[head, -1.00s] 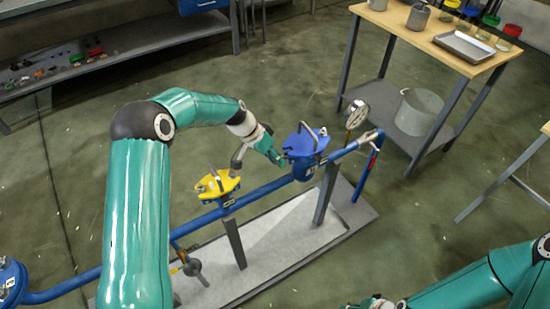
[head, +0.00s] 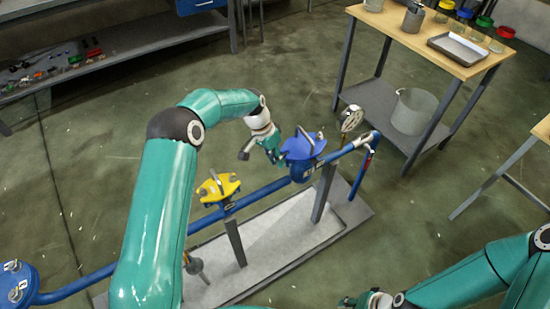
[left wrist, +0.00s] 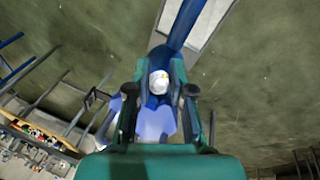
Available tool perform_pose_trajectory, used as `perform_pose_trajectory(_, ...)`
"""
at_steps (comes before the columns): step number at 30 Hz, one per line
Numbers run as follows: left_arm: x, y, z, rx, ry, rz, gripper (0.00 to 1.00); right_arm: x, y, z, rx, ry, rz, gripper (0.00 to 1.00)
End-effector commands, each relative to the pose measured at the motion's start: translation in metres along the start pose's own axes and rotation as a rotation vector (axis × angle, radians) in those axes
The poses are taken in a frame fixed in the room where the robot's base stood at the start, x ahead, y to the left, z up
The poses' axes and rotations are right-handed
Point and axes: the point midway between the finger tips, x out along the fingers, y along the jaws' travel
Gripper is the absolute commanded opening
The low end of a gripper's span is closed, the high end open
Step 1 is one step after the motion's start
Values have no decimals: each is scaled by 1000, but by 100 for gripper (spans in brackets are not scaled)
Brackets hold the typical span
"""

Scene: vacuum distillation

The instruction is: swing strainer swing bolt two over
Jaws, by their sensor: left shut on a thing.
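The blue strainer (head: 301,150) stands on the blue pipe, with a blue lid and a grey handle loop on top. My left gripper (head: 277,156) is at the strainer's left side. In the left wrist view its fingers (left wrist: 159,88) are shut around a small part with a white round end (left wrist: 159,80), which I take to be the swing bolt. The strainer's pale blue lid (left wrist: 155,123) shows below it there. The bolt's exact tilt is hidden. My right gripper (head: 368,300) is at the bottom edge, partly cut off, away from the strainer.
A yellow-topped fitting (head: 217,188) sits on the blue pipe (head: 262,194) to the left. A gauge (head: 350,118) stands right of the strainer. A wooden-topped table (head: 430,42) with a tray and a bucket (head: 413,111) below is at the upper right.

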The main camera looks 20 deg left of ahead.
Motion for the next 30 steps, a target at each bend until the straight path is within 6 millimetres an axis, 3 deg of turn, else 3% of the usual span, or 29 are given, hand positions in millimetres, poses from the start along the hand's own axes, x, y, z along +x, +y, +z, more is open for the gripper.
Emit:
perform_pose_trajectory(1, -2, -1, -2, 0, 7, -3, 25, 0, 0, 0, 0, 0, 0, 35)
perform_pose_trajectory(3, -1, -1, -2, 0, 6, -3, 35, 0, 0, 0, 0, 0, 0, 35)
perform_pose_trajectory(16, -9, -1, -1, 0, 5, -2, 35, -1, 0, 0, 0, 0, 0, 35)
perform_pose_trajectory(20, -27, -1, -2, 0, 8, -3, 35, -1, 0, 0, 0, 0, 0, 35)
perform_pose_trajectory(30, -93, -2, -2, 0, 8, -3, 35, 0, 0, 0, 0, 0, 0, 35)
